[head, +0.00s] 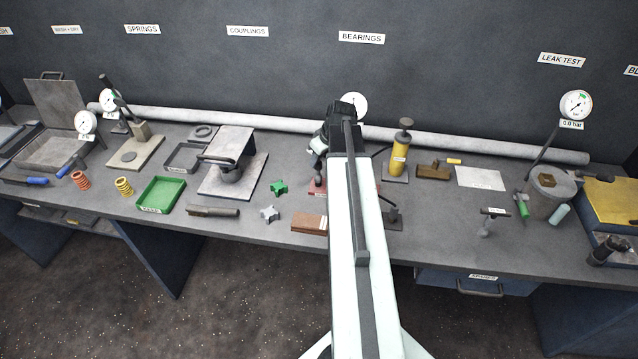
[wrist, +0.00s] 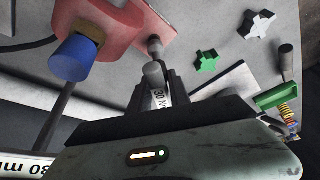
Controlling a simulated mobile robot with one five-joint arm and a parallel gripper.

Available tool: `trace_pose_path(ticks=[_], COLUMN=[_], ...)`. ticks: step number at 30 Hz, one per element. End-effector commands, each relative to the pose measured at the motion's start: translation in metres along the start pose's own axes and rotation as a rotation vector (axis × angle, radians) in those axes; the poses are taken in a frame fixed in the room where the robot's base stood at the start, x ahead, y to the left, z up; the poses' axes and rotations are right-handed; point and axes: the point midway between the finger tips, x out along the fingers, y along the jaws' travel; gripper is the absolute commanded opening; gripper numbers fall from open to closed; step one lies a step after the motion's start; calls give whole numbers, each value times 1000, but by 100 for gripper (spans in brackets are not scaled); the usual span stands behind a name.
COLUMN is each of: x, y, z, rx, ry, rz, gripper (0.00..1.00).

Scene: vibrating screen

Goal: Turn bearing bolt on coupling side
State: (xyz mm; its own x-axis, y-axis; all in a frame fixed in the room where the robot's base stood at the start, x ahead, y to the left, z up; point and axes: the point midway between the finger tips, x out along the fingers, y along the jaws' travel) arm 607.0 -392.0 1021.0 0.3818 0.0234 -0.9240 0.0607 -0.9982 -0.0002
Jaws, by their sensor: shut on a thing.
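The red bearing plate (wrist: 120,35) lies on the bench in the upper left of the wrist view. A blue cylinder with a brass collar (wrist: 75,58) sits on the plate's left part. In the head view my arm covers most of the red plate (head: 317,187), and the fingertips are hard to make out.
A green star coupling (head: 279,187) and a pale star coupling (head: 269,213) lie left of the plate. A brown block (head: 309,224) lies near the bench's front edge. A yellow pump (head: 399,158) stands to the right. A long pale pipe (head: 250,123) runs along the back.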

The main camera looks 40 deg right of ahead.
Motion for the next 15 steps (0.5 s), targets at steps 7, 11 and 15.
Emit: trace_pose_path(ticks=[7,11,15], x=[7,10,13], y=[0,0,1], z=[3,5,6], rx=[1,1,1], ry=[0,0,0], rz=[0,0,0], gripper=[0,0,0])
